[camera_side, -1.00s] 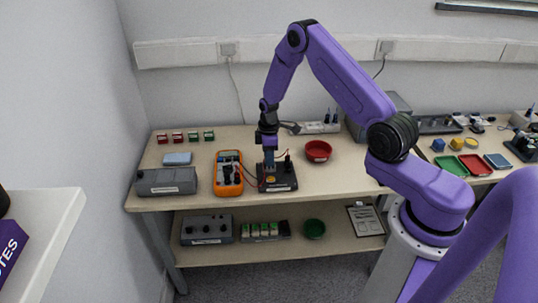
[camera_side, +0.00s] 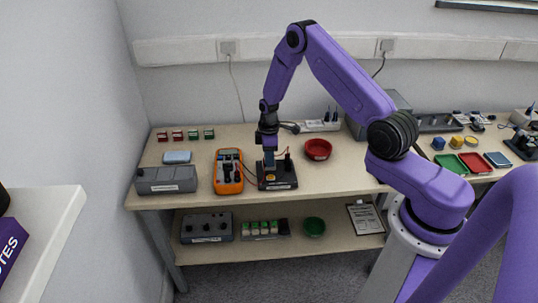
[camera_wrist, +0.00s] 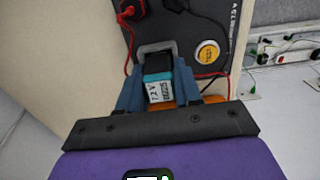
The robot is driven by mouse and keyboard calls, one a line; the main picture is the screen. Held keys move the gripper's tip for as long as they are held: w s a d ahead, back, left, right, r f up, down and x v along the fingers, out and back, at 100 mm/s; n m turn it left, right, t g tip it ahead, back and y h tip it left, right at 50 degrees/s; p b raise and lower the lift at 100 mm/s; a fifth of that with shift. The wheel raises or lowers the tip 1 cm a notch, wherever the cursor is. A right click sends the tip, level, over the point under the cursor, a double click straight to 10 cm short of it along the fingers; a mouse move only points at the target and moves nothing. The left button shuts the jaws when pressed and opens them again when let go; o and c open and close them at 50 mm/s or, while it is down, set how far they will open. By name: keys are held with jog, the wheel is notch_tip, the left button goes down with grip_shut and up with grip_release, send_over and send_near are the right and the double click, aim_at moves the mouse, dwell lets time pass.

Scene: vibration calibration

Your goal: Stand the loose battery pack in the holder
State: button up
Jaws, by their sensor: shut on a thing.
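The battery pack (camera_wrist: 158,90), with a teal band, a white "7.2 V" label and a dark end, is between the blue fingers of my gripper (camera_wrist: 157,78). In the side view my gripper (camera_side: 269,155) points straight down over the black base (camera_side: 278,182). The holder's grey frame (camera_wrist: 157,46) surrounds the pack's dark end in the wrist view. How deep the pack sits in it is hidden by the fingers. The base (camera_wrist: 192,22) also carries a yellow button (camera_wrist: 207,53) and red leads.
An orange multimeter (camera_side: 228,172) stands close left of the base. A grey box (camera_side: 166,180) is further left, and a red bowl (camera_side: 318,149) is behind to the right. Bench space right of the base is clear.

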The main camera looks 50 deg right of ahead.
jog(key=shift+f, duration=0.2)
jog(key=o, duration=1.6)
jog(key=shift+c, duration=0.2)
jog(key=shift+r, duration=0.1)
jog(key=shift+r, duration=3.9)
